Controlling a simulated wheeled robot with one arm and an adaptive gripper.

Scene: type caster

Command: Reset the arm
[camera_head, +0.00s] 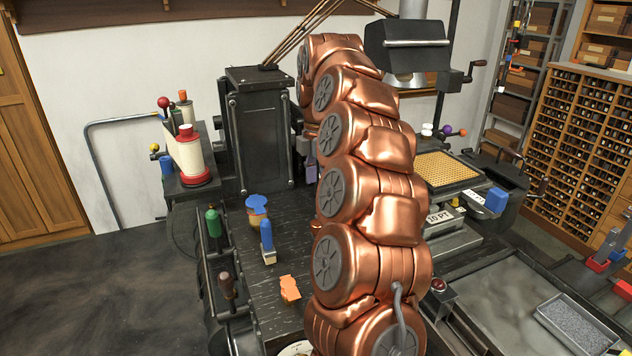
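My copper arm (372,190) rises from the bottom centre in a stack of rounded joints. It bends over at the top, and its far end goes down behind the nearer links. A small grey and purple part (310,168) shows at the arm's left edge, beside the black machine column. I cannot tell whether it belongs to my gripper. The fingers are not clearly visible, so neither their opening nor anything held can be made out.
A tall black machine column (260,130) stands close left of the arm. A yellow-dotted plate (446,170) and a black hood (408,45) are to the right. Floor at left is clear.

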